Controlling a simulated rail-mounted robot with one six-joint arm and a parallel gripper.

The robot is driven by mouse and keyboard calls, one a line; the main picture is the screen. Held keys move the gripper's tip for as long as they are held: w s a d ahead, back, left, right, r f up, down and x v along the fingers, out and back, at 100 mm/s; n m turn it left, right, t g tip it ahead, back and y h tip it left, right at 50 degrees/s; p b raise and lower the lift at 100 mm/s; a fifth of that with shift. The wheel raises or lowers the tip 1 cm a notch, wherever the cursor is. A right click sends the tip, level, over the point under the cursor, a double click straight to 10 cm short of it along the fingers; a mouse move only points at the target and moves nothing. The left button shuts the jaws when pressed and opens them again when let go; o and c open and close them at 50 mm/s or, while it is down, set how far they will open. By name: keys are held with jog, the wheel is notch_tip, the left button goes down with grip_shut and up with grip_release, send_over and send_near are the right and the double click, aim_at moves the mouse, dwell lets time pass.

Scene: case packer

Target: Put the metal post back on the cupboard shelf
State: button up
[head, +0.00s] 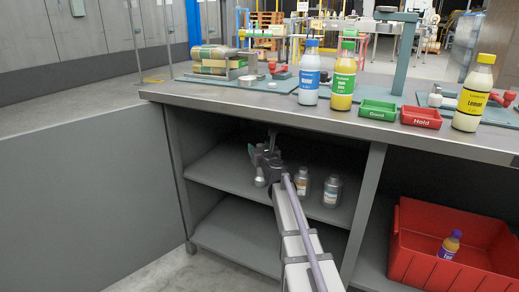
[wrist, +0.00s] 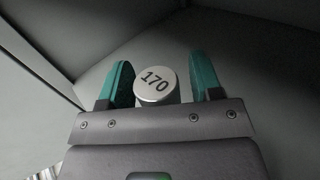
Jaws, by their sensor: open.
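The metal post (wrist: 155,84) shows in the wrist view as a round silver end marked 170. It is between the two teal fingers of my gripper (wrist: 160,66), with a visible gap to the right finger and less room at the left. My gripper is open. In the head view my gripper (head: 264,157) reaches into the cupboard, above its upper shelf (head: 217,178).
Two small grey bottles (head: 332,191) stand on the shelf right of my gripper. A divider (head: 366,212) separates this bay from a red crate (head: 440,214) holding a small bottle. The counter (head: 245,107) above carries bottles and trays. The shelf's left part is clear.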

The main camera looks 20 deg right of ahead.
jog(key=s+a, duration=0.1)
jog(key=s, duration=1.1)
jog(key=s+a+f+n+g+y, duration=0.3)
jog(key=a+n, duration=0.4)
jog(key=s+a+f+n+g+y, duration=0.2)
jog(key=a+f+n+g, duration=0.1)
jog(key=a+n, duration=0.45)
jog(key=s+a+f+n+g+y, duration=0.2)
jog(key=s+a+f+n+y, duration=0.1)
jog(key=a+n, duration=0.4)
jog(key=s+f+n+g+h, duration=0.3)
jog(key=s+f+n+g, duration=0.1)
jog(key=s+n, duration=0.3)
jog(key=s+f+n+g+h, duration=0.3)
jog(key=s+n+g, duration=0.3)
jog(key=s+n, duration=0.2)
jog(key=shift+s+d+f+n, duration=0.25)
jog(key=shift+f+n, duration=0.1)
jog(key=shift+f, duration=0.1)
notch_tip(320, 180, up, 48)
jog(key=p, duration=4.8)
notch_tip(320, 180, down, 64)
jog(key=b, duration=6.4)
